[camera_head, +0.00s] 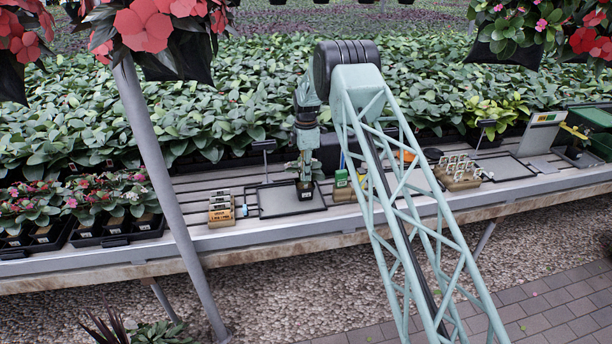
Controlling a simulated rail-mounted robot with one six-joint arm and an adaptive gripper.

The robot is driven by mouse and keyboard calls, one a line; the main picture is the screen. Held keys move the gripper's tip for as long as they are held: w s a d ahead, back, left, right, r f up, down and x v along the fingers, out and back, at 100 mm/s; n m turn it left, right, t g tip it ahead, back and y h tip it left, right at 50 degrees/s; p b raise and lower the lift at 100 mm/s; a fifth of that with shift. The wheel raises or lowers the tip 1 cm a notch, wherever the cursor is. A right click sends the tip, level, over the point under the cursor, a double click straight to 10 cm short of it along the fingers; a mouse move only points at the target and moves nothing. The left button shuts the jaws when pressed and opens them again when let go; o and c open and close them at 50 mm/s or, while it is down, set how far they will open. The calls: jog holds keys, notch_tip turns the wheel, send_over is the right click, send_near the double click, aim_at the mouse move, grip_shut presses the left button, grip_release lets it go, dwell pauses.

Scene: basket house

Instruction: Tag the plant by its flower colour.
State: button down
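My gripper (304,168) points straight down over a black square tray (280,205) on the slatted bench. A small dark pot (305,190) with a white label stands directly under it on the tray. The gripper hides whatever is above the pot, so no flower colour shows there. I cannot tell whether the fingers touch anything or how far apart they are. A wooden block with several pale tags (221,208) sits left of the tray. Another wooden block with several upright white tags (458,170) sits to the right, beyond my arm. A green and yellow item (342,180) stands just right of the gripper.
Trays of potted red and pink flowers (115,215) fill the bench's left end. A scale-like device (543,125) and a green crate (592,118) stand at the right. A grey post (165,180) crosses in front. Red hanging flowers (145,22) are overhead. Dense foliage lies behind.

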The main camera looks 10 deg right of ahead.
aim_at(306, 182)
jog(key=shift+f, duration=0.1)
jog(key=shift+f+b, duration=0.7)
jog(key=shift+f, duration=0.95)
jog(key=c, duration=3.4)
grip_release()
jog(key=o, duration=0.5)
jog(key=shift+o, duration=0.2)
jog(key=shift+r, duration=6)
